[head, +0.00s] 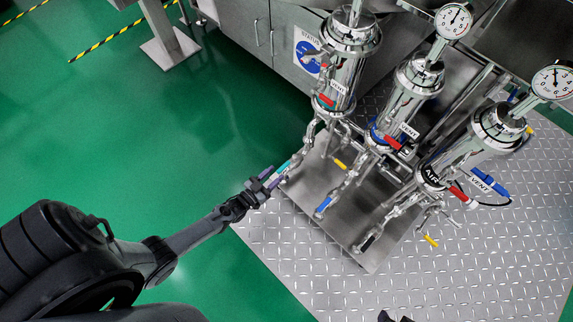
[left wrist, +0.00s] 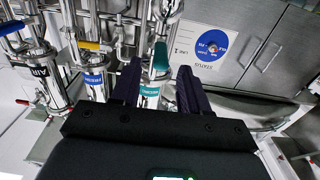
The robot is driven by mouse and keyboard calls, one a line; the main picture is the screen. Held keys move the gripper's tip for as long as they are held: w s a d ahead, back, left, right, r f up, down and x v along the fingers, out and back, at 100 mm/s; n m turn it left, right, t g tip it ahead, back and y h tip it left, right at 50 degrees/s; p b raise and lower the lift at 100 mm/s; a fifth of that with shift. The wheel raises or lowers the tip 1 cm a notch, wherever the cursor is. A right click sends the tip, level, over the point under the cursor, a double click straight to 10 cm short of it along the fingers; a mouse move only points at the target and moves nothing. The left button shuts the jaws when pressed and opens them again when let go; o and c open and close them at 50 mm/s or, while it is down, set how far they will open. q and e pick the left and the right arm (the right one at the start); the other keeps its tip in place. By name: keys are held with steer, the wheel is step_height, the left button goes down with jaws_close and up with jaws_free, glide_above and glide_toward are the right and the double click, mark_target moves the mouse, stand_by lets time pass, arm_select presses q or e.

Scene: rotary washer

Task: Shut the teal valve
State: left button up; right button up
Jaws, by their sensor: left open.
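The teal valve's handle (head: 283,167) sticks out to the lower left of the leftmost steel filter housing. My left gripper (head: 270,179) is at its outer end, with its purple fingers apart. In the left wrist view the teal handle (left wrist: 160,57) stands upright between and beyond the open fingers of the left gripper (left wrist: 158,80). I cannot tell whether a finger touches it. A dark shape at the bottom edge of the head view may be the tip of my right gripper (head: 393,317); its jaws cannot be made out.
A blue handle (head: 323,207) and a black handle (head: 367,244) lie to the right of the teal one. Yellow (head: 340,164) and red (head: 328,101) handles sit nearby on the pipework. Steel cabinets (head: 251,27) stand behind. The green floor (head: 110,130) at left is clear.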

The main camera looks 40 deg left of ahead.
mark_target(290, 161)
arm_select(q)
steer(key=w+b, duration=0.1)
steer(key=w, duration=0.1)
steer(key=w+b, duration=0.1)
steer(key=w, duration=0.4)
steer(key=shift+d+b, duration=0.25)
steer(key=shift+b, duration=0.15)
steer(key=shift+c, duration=0.2)
jaws_close()
